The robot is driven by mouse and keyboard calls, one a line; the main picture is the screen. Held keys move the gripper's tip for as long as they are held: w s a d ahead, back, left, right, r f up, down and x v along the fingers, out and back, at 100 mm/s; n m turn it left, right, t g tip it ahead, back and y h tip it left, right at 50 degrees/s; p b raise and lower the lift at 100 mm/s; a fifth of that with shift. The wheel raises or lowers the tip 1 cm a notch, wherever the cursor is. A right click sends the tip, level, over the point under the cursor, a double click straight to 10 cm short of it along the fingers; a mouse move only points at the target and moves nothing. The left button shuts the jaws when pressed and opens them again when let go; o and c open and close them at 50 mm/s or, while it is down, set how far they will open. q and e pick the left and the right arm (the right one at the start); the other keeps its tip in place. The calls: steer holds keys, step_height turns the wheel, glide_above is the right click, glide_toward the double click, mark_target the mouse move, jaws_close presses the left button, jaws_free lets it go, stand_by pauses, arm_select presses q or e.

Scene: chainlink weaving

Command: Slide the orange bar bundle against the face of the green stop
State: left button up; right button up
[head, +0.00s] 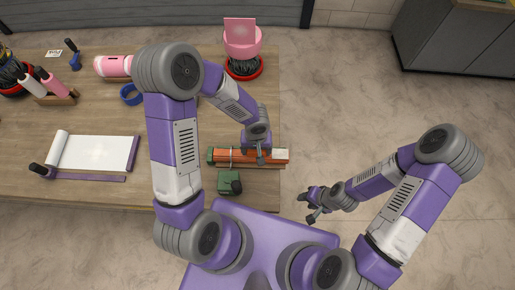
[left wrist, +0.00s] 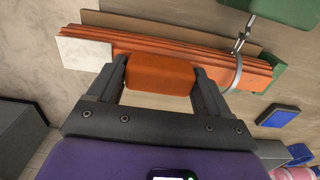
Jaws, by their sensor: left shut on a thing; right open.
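The orange bar bundle (head: 274,155) lies near the table's right edge, with a pale end at right. A metal strap (left wrist: 238,60) crosses it near its other end. A green piece, seemingly the green stop (head: 211,156), stands at the bundle's left end; it also shows in the left wrist view (left wrist: 270,80). I cannot tell whether they touch. My left gripper (head: 260,151) is over the bundle, shut on an orange block (left wrist: 160,75) that sits at the bundle's side. My right gripper (head: 311,201) is open and empty, off the table at right.
A green block with a dark knob (head: 229,182) stands in front of the bundle. A white sheet (head: 95,153) with a purple strip lies at left. A blue ring (head: 131,94), bottles and pink pots are further back. Table left of the bundle is partly hidden by my arm.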

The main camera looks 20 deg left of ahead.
arm_select(q)
steer(key=shift+d+b, duration=0.1)
steer(key=shift+b, duration=0.25)
stand_by(0.4)
steer(key=o, duration=1.7)
step_height(320, 180, up, 8)
steer(key=shift+f+p, duration=0.15)
steer(key=shift+p, duration=0.35)
